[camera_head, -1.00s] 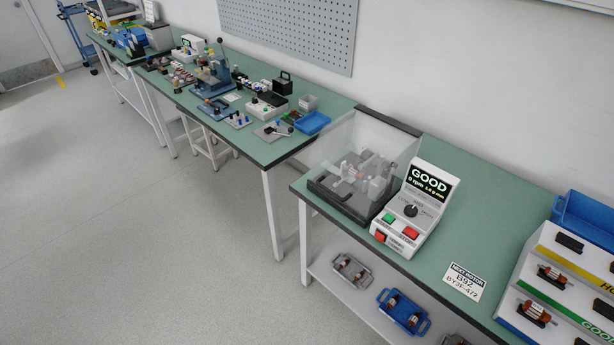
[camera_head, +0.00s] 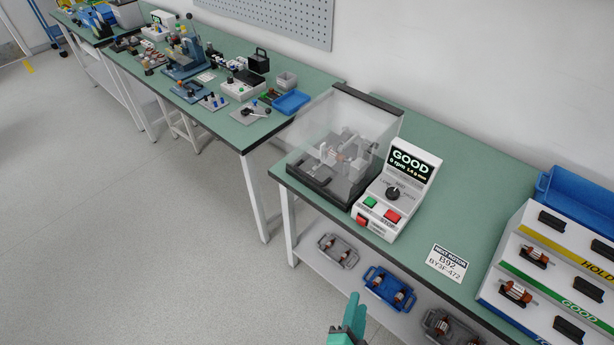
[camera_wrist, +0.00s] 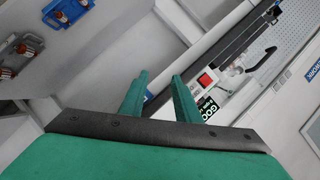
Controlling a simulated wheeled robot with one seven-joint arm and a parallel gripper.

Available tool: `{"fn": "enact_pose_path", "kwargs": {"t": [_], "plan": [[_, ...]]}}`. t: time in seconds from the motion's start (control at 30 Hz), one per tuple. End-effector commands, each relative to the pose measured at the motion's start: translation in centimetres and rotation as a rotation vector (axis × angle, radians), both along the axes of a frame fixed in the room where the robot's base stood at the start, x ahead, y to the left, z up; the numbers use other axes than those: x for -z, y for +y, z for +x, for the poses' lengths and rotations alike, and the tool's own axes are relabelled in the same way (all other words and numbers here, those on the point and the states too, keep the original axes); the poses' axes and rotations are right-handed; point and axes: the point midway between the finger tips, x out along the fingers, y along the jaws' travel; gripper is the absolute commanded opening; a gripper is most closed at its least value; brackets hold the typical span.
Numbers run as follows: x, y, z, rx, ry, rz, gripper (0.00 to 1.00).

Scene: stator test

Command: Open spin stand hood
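The spin stand hood (camera_head: 325,127) is a clear box with a dark frame on the green bench. It looks closed over the stand, where a copper-coloured rotor (camera_head: 343,152) sits. To its right stands the white control box (camera_head: 393,205), with a green and a red button and a screen reading GOOD, 0 rpm. My gripper (camera_head: 357,312) is teal and low in the head view, in front of the bench and well below the hood. In the wrist view its two fingers (camera_wrist: 158,92) stand apart with nothing between them.
A NEXT ROTOR B92 card (camera_head: 447,263) lies on the bench. A stepped rack (camera_head: 540,270) with rotors and a blue bin (camera_head: 580,190) stand at the right. Rotor trays, including a blue tray (camera_head: 390,290), sit on the lower shelf. A second bench (camera_head: 225,130) with tools extends left.

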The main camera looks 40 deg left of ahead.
Motion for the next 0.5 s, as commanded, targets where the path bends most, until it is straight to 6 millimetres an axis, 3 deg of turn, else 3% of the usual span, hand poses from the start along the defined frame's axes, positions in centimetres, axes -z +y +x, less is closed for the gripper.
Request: {"fn": "enact_pose_path", "kwargs": {"t": [0.03, 0.27, 0.5], "plan": [[-0.4, 1.3, 2.0, -0.023, 0.011, 0.068, 0.29], [-3.1, 7.9, 8.4, -0.162, 0.113, 0.369, 0.29], [-9.3, 15.5, 12.8, -0.369, 0.232, 0.629, 0.29]]}}
